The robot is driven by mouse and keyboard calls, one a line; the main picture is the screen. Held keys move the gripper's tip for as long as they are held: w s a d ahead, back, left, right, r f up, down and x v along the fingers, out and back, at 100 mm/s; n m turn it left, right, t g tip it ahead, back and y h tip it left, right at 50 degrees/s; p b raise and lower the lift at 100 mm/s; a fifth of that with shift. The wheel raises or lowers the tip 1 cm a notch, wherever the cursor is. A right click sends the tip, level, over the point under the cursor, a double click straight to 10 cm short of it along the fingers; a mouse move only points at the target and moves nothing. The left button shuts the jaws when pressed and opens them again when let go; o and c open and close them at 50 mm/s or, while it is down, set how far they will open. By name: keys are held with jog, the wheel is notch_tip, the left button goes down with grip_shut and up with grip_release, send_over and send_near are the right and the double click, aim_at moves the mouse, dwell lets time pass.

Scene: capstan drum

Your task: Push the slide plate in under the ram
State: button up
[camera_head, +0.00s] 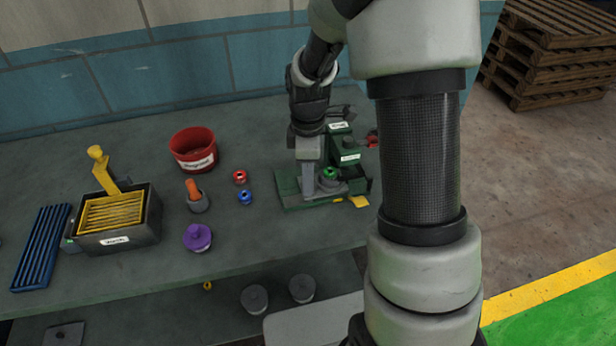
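A green press (344,158) with white labels stands at the right of the bench. Its flat green base (288,188) reaches out to the left. A small grey plate (326,189), which looks like the slide plate, lies on the base and bears a round part with a green ring (329,173). My gripper (308,192) points down over the base, just left of the green-ringed part. Its fingertips are close to the plate, but I cannot tell if they touch. The finger gap is not clear. The ram is largely hidden behind my gripper and the press top.
Left of the press stand red (240,176) and blue (245,197) rings, a purple part (197,237), an orange-topped grey part (196,197) and a red bowl (194,150). A dark box (146,225) with a yellow rack is farther left. A yellow piece (359,201) lies by the base.

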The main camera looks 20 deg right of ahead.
aim_at(325, 181)
jog(key=shift+f, duration=0.15)
grip_shut()
jog(key=shift+d, duration=2.1)
grip_release()
jog(key=shift+d, duration=0.15)
